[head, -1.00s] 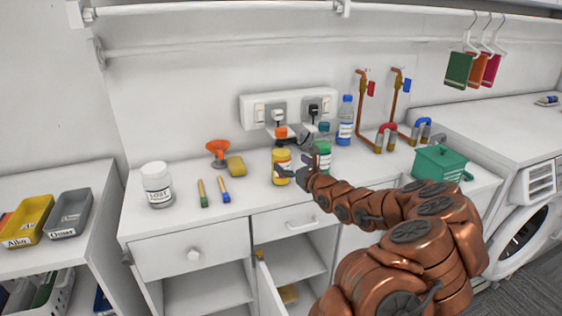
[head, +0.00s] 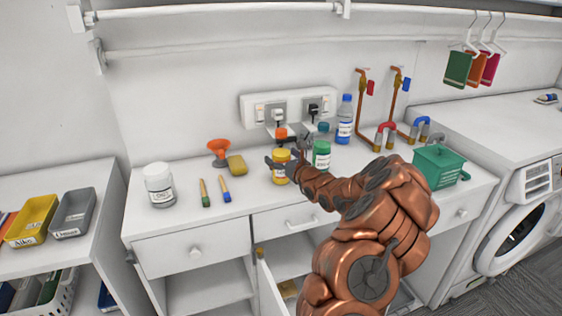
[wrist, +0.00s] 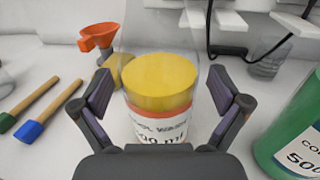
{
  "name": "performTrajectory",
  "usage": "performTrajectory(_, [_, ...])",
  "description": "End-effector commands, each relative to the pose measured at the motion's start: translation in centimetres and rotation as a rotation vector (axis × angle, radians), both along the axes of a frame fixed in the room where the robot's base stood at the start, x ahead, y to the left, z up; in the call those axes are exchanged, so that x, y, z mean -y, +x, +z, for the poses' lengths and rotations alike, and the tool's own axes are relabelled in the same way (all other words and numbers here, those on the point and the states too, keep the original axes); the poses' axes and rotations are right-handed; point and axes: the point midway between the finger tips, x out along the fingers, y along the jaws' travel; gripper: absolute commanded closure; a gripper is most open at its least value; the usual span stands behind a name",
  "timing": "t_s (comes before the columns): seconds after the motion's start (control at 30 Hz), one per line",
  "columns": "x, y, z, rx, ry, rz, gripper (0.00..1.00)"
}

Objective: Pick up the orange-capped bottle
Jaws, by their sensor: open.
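I cannot tell whether the fingers touch the jar. In the head view, my gripper (head: 283,157) is at that jar.
An orange funnel (head: 219,150), yellow sponge (head: 237,165) and two brushes (head: 214,191) lie left.

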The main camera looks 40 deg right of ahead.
Motion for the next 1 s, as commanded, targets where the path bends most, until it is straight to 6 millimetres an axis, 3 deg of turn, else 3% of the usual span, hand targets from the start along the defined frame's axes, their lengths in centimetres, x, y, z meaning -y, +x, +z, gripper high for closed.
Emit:
performTrajectory(0.1, [0.0, -0.01, 0.01, 0.0, 0.0, 0.0, 0.02])
performTrajectory(0.9, [-0.02, -0.02, 0.02, 0.001, 0.0, 0.0, 0.86])
performTrajectory(1.0, [-0.01, -0.02, 0.07, 0.001, 0.0, 0.0, 0.9])
